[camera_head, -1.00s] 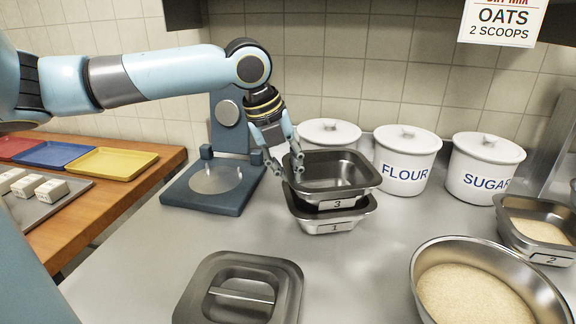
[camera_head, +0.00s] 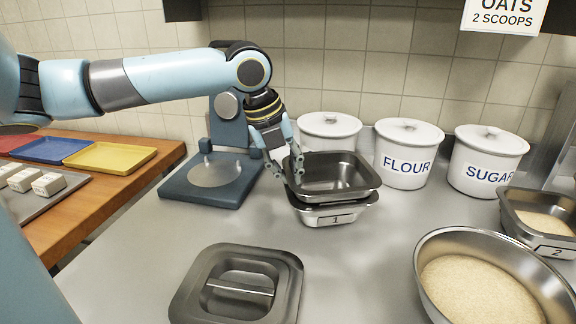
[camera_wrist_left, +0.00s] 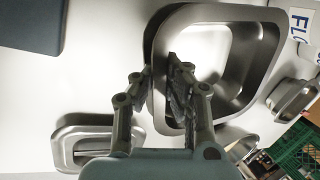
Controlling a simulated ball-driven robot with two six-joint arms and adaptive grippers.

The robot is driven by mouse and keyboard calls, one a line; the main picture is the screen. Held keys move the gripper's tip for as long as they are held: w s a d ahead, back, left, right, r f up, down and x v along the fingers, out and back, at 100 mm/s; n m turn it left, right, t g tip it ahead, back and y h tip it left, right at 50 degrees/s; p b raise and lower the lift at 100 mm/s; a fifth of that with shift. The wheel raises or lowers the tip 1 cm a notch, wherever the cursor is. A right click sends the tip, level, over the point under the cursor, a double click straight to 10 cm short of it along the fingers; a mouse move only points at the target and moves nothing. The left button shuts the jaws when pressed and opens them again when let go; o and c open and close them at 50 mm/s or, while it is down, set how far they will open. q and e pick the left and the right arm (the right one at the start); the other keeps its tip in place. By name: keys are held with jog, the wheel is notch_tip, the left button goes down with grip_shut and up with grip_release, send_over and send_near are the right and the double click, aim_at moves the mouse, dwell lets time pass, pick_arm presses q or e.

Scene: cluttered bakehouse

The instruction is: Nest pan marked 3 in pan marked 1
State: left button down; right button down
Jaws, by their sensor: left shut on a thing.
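The pan marked 3 (camera_head: 338,172) is a dark grey metal pan. It sits down inside the pan marked 1 (camera_head: 335,219), its rim just above that pan's rim; its own number is hidden. Whether it rests fully on the lower pan I cannot tell. My left gripper (camera_head: 285,168) is shut on the left wall of the upper pan. In the left wrist view the gripper (camera_wrist_left: 155,80) has one finger inside and one outside the wall of the upper pan (camera_wrist_left: 262,75). The lower pan is mostly hidden there. My right gripper is not in view.
A blue scale (camera_head: 205,195) stands left of the pans. White canisters, including flour (camera_head: 405,155) and sugar (camera_head: 485,162), stand behind and right. A grain bowl (camera_head: 490,290) and the pan marked 2 (camera_head: 535,238) are at right.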

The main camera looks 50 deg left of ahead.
pick_arm(q)
jog(key=shift+f, duration=0.15)
jog(key=c, duration=1)
grip_release()
jog(key=shift+c, duration=0.2)
jog(key=shift+r+p, duration=3.5)
jog(key=shift+r, duration=0.55)
jog(key=shift+s+f, duration=0.1)
